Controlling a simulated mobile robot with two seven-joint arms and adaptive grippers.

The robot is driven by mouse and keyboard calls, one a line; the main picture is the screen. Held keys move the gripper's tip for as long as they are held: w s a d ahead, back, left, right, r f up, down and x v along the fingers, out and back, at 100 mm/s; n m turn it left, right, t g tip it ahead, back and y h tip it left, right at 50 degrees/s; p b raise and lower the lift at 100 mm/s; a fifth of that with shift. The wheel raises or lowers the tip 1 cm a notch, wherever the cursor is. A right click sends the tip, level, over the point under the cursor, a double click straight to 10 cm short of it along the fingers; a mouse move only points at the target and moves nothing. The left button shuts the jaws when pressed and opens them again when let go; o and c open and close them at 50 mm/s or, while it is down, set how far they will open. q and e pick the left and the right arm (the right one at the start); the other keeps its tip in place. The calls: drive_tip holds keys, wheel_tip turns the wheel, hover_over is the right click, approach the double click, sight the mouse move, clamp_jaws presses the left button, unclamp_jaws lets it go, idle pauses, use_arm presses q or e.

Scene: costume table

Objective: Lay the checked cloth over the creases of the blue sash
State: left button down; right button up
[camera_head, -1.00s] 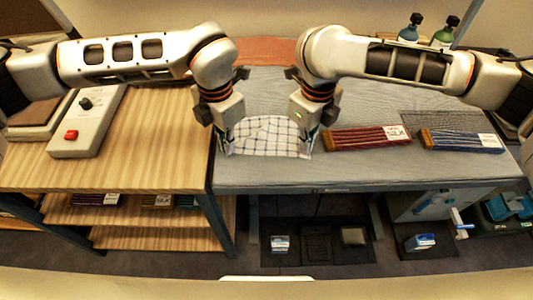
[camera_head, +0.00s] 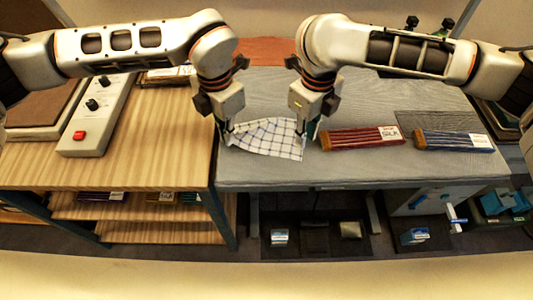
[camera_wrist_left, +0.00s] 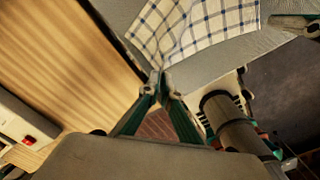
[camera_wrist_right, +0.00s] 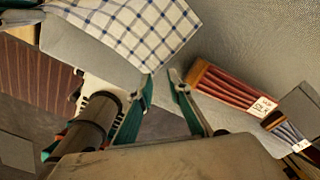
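The white cloth with dark checks (camera_head: 270,138) lies on the grey table top, between my two grippers in the head view. My left gripper (camera_head: 229,137) is at its left edge; in the left wrist view its fingertips (camera_wrist_left: 160,84) meet at a cloth corner and look shut on it. My right gripper (camera_head: 310,136) is at the right edge; in the right wrist view its fingertips (camera_wrist_right: 162,76) stand slightly apart, with a cloth corner (camera_wrist_right: 150,66) beside the left finger. The blue pleated sash (camera_head: 455,140), with a white label, lies uncovered at the right.
A red pleated bundle (camera_head: 360,138) labelled silk lies between the cloth and the blue sash. A wooden table (camera_head: 150,140) with a control box (camera_head: 98,118) adjoins on the left. A darker grey mat (camera_head: 435,122) lies behind the blue sash.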

sight(293, 156)
drive_tip(key=o, duration=0.4)
drive_tip(key=shift+c, duration=0.3)
drive_tip(key=shift+a+r, duration=0.1)
drive_tip(key=shift+r, duration=0.05)
drive_tip(key=shift+c, duration=1.1)
wheel_tip(293, 156, up, 5)
drive_tip(key=s+a+m, duration=0.2)
drive_tip(key=a, duration=0.1)
drive_tip(key=shift+w+d+f, duration=0.15)
drive_tip(key=shift+f, duration=2.3)
drive_tip(key=shift+w+d+f, duration=0.1)
drive_tip(key=shift+f, duration=2.3)
clamp_jaws()
